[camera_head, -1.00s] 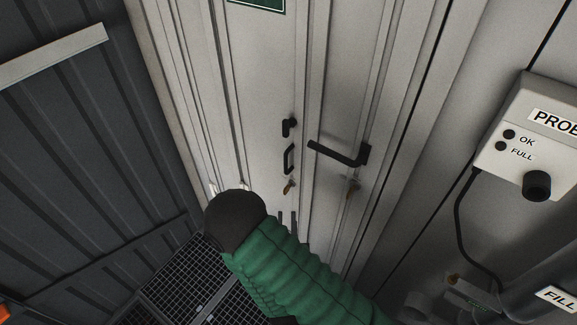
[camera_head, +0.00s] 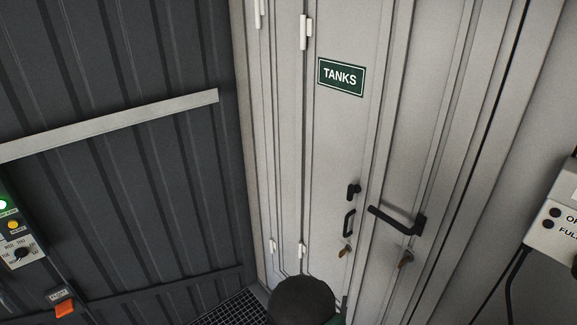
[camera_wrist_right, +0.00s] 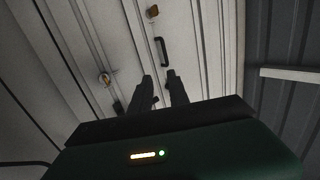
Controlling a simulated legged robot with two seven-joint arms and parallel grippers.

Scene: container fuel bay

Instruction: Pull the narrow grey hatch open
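The narrow grey hatch (camera_head: 325,150) has a green TANKS sign (camera_head: 341,77) and white hinges on its left edge. It looks shut. Its black pull handle (camera_head: 349,223) is below a small black latch (camera_head: 353,191) and above a brass key (camera_head: 345,254). My right arm is at the bottom of the head view, and its gripper is mostly hidden there. In the right wrist view my right gripper (camera_wrist_right: 159,76) has its fingers apart and empty, pointing toward the pull handle (camera_wrist_right: 162,51), apart from it. My left gripper is not in view.
A second grey panel with a black lever handle (camera_head: 398,220) and key is just right of the hatch. A dark ribbed wall with a pale rail (camera_head: 110,125) is at left, beside a control box (camera_head: 18,240). A probe box (camera_head: 558,215) is at far right. Grating (camera_head: 235,312) lies below.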

